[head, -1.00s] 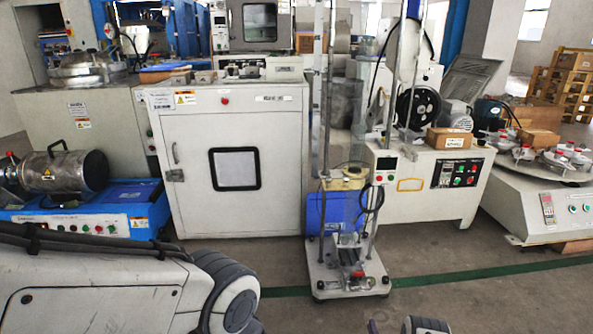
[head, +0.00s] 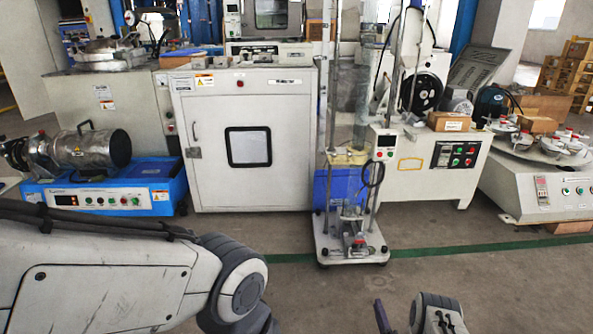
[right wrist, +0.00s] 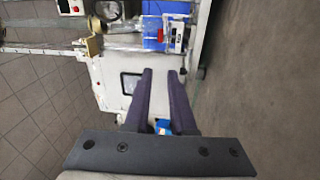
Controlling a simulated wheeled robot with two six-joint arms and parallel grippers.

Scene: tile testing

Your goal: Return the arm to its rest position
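My right gripper shows in the right wrist view (right wrist: 160,73). Its two dark purple fingers stand apart with nothing between them, and the floor and machines show past them. In the head view only a small part of the right gripper (head: 382,317) shows, at the bottom edge right of the middle, with a grey part of my arm beside it. My left arm (head: 110,275) lies across the lower left of the head view, its rounded joint near the bottom middle. My left gripper is out of the picture.
A white cabinet (head: 290,150) stands ahead. A drop tester with tall posts (head: 350,246) stands in front of it on the floor. A blue-based machine (head: 107,199) is at the left, a round-topped tester (head: 540,198) at the right. Bare floor (head: 500,280) lies at the lower right.

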